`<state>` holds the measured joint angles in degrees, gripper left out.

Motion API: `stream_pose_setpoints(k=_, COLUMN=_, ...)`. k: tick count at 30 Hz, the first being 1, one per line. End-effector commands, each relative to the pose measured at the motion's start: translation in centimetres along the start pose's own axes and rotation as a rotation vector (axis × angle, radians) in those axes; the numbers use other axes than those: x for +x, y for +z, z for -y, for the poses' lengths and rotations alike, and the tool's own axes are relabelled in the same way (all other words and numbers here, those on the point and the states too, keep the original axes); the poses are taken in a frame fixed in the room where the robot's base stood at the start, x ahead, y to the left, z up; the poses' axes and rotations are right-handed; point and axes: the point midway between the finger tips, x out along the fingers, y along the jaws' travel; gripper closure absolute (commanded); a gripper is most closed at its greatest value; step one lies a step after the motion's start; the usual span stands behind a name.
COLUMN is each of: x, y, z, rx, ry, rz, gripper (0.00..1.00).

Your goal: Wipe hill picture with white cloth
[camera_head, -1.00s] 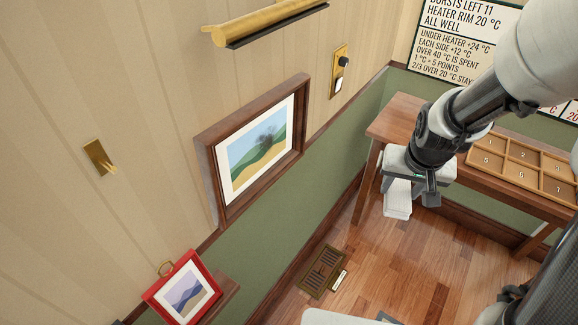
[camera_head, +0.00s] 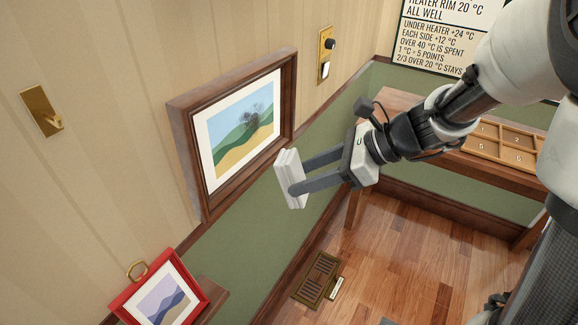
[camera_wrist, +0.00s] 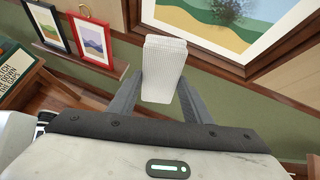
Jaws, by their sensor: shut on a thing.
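The hill picture (camera_head: 232,137) hangs on the wall in a brown wooden frame (camera_head: 184,165). It shows green and yellow hills under a blue sky, with a dark grey smudge on its upper right part. The white cloth (camera_head: 287,180) is a folded pad held between the two fingers of my gripper (camera_head: 298,172). The cloth also shows in the wrist view (camera_wrist: 164,68), upright between the fingertips. My gripper is shut on it, to the right of the picture's lower right corner. The cloth looks apart from the picture surface.
A red-framed picture (camera_head: 162,297) stands on a small wooden ledge (camera_head: 214,296) at lower left. A brass hook (camera_head: 42,110) and a brass switch plate (camera_head: 326,55) are on the wall. A wooden table with a compartment tray (camera_head: 490,146) is at right. A floor vent (camera_head: 317,279) lies below.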

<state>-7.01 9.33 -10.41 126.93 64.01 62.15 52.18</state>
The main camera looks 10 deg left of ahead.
Motion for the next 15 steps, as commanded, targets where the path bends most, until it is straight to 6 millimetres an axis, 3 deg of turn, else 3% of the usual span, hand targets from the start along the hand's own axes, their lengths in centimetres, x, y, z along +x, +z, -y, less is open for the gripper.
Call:
stream_pose_setpoints(k=1, x=0.9, y=0.6, z=-0.1, rx=0.037, ry=-0.054, rz=0.069, gripper=0.73)
stream_pose_setpoints(k=7, x=1.0, y=4.5, z=0.8, rx=0.12, ry=-0.203, rz=0.244, gripper=0.73)
stream_pose_setpoints(k=15, x=1.4, y=6.5, z=1.6, rx=0.137, ry=-0.24, rz=0.287, gripper=0.73)
